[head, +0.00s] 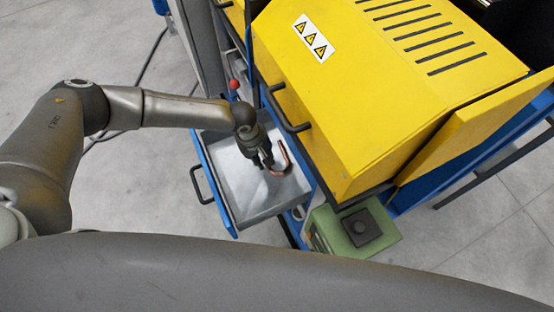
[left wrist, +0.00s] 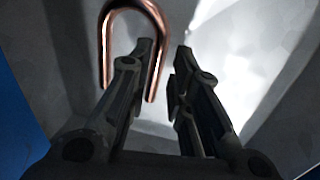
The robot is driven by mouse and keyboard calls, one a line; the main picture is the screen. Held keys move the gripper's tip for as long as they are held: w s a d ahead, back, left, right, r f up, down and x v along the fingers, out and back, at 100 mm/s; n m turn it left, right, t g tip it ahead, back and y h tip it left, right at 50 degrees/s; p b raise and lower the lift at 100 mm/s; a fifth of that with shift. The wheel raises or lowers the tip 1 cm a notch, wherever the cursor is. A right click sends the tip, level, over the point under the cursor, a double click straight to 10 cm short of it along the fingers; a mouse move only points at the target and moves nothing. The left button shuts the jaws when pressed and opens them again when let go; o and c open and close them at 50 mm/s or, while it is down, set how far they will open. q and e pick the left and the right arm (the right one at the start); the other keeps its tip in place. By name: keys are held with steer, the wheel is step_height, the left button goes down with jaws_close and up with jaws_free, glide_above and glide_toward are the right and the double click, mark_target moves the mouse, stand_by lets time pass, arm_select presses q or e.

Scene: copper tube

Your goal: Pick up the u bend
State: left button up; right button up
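The u bend is a copper tube (head: 284,158) bent into a U. In the head view it is in the grey metal tray (head: 245,213), beside my left gripper (head: 263,162). In the left wrist view the u bend (left wrist: 131,8) has its curve at the top, and its two legs point toward the gripper. My left gripper (left wrist: 163,62) is open, with a gap between its fingers. One leg passes close by the left finger; I cannot tell whether they touch. My right gripper is not in view.
A yellow machine housing (head: 350,110) with a black handle (head: 287,110) stands right of the tray. A green box with a black top (head: 362,228) stands lower right. The tray has a black handle (head: 200,186) on its left side. Grey floor lies around.

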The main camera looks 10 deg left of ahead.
arm_select(q)
steer(key=shift+w+d+f, duration=0.15)
steer(key=shift+f, duration=0.5)
steer(key=shift+w+d+f, duration=0.1)
steer(key=shift+d+f, duration=0.05)
steer(key=shift+f, duration=0.5)
jaws_close()
steer(key=shift+r, duration=0.1)
